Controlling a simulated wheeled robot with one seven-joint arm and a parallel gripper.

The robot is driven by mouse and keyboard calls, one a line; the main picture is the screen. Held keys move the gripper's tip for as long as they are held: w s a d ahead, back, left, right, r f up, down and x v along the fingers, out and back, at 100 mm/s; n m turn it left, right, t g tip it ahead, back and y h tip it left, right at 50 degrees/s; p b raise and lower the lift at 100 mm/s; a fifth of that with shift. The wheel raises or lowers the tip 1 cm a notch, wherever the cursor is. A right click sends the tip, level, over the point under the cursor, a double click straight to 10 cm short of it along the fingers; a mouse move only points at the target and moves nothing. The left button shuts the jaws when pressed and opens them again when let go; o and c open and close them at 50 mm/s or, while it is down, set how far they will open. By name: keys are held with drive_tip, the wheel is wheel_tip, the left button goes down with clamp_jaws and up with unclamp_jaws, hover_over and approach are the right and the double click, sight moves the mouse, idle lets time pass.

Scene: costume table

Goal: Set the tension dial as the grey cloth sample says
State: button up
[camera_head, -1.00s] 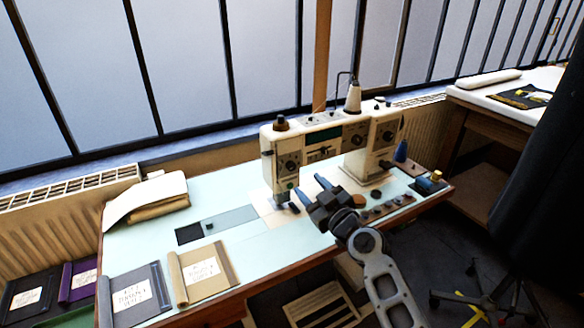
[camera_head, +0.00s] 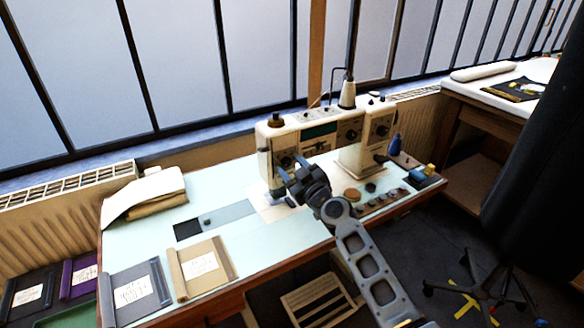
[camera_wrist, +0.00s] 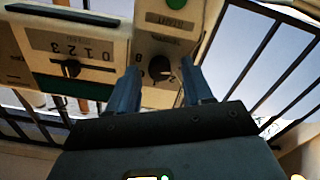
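The grey cloth sample (camera_head: 133,293) lies at the table's front left with a white note, whose writing is too small to read. The sewing machine (camera_head: 318,131) stands at the back. In the wrist view, a round dark dial (camera_wrist: 160,70) with a pale pointer sits on its cream face, under a small blurred label that may say tension; an 8 shows at its left. My gripper (camera_wrist: 163,84) is open, its blue fingers apart below the dial and to either side of it; contact cannot be told. In the head view my gripper (camera_head: 289,172) is before the machine's left end.
A second control (camera_wrist: 72,68) marked 0 1 2 3 is left of the dial, and a green button (camera_wrist: 176,4) is above. A beige sample (camera_head: 202,268) lies beside the grey one. Folded cloth (camera_head: 145,196) is at the back left. Small items line the table's right side.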

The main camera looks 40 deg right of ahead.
clamp_jaws()
drive_tip(key=shift+m, duration=0.3)
drive_tip(key=m+b, duration=0.1)
drive_tip(key=m, duration=0.2)
drive_tip(key=shift+m, duration=0.4)
drive_tip(key=m+b, duration=0.1)
drive_tip(key=m, duration=0.9)
drive_tip(key=shift+m, duration=0.4)
drive_tip(key=m, duration=0.4)
drive_tip(key=shift+p, duration=0.35)
drive_tip(key=shift+m, duration=0.4)
